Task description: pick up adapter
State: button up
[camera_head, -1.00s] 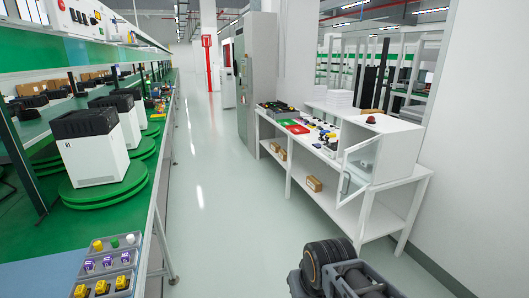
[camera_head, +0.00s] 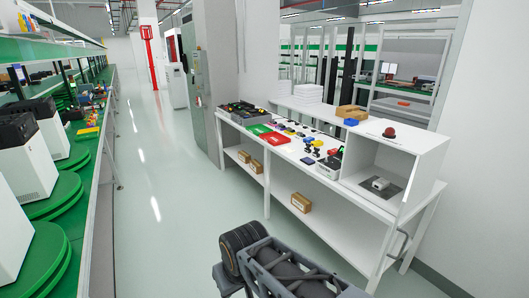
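A small white-and-grey device (camera_head: 380,184) lies inside the open-fronted white box on the right end of the white bench (camera_head: 290,160). I cannot tell whether it is the adapter. Several small black, yellow and blue parts (camera_head: 308,150) lie on the bench top left of the box, too small to tell apart. Part of my arm, with a dark round joint, shows at the bottom middle, away from the bench. My gripper's fingers are not in view.
The white box (camera_head: 415,140) has a red button (camera_head: 389,132) on top. Red (camera_head: 274,138) and green (camera_head: 258,129) trays lie on the bench; cartons (camera_head: 301,202) are on its lower shelf. Green turntables (camera_head: 45,255) with white machines line the left. The aisle floor (camera_head: 150,190) between is clear.

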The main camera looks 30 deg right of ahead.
aim_at(381, 183)
jog(key=z, duration=0.1)
jog(key=i, duration=1.9)
jog(key=z, duration=1)
jog(key=i, duration=0.95)
jog(key=z, duration=1.7)
jog(key=i, duration=0.75)
jog(key=z, duration=0.55)
